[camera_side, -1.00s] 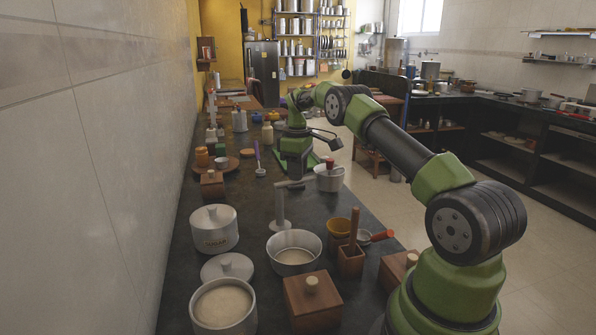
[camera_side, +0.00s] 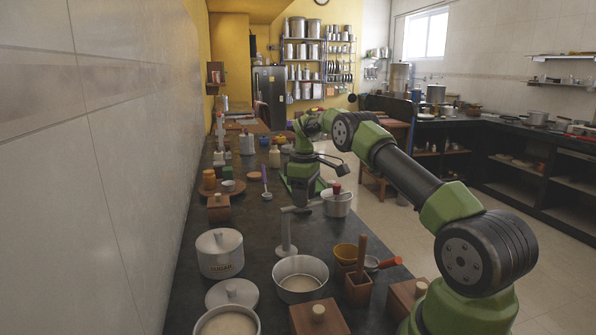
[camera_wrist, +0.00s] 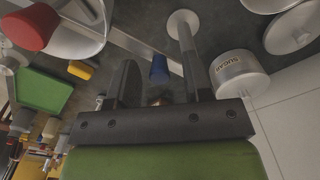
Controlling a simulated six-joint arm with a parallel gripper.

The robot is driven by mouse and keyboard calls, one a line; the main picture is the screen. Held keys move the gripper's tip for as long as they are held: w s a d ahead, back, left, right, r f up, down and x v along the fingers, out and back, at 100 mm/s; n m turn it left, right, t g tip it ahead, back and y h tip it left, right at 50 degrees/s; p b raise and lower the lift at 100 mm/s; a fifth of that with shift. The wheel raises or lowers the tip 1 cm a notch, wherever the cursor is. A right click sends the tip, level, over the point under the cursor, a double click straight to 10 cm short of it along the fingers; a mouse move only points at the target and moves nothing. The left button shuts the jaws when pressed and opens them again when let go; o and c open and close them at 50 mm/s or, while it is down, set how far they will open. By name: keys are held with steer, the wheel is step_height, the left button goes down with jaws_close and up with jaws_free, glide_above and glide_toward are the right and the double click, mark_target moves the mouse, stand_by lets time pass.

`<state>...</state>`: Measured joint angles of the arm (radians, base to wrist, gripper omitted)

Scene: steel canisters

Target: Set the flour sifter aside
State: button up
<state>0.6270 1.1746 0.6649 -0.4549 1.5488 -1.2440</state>
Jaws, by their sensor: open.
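The flour sifter appears to be the pale metal cup (camera_side: 338,204) with a red knob, upright on the dark counter in the side view. Its red knob (camera_wrist: 30,25) and part of its metal body show at the upper left of the wrist view. My gripper (camera_wrist: 160,82) is open and points down, with nothing held between its dark fingers. In the side view my gripper (camera_side: 302,194) is just left of and behind the cup, apart from it as far as I can tell. Its fingertips are partly hidden there.
A white T-shaped stand (camera_side: 286,233) is close in front of my gripper.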

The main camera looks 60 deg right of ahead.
steer(key=a+m, duration=0.8)
steer(key=m, duration=1.1)
step_height(320, 180, up, 11)
steer(key=s+a+r+n+t, duration=0.2)
steer(key=s+a+r+n, duration=0.1)
steer(key=a, duration=0.4)
steer(key=s+a+r+n+t, duration=0.2)
steer(key=s+a+r+n, duration=0.2)
steer(key=s+a+r, duration=0.2)
steer(key=shift+s+a+r, duration=0.3)
steer(key=shift+a+r, duration=0.05)
steer(key=shift+a, duration=0.2)
steer(key=shift+c, duration=0.3)
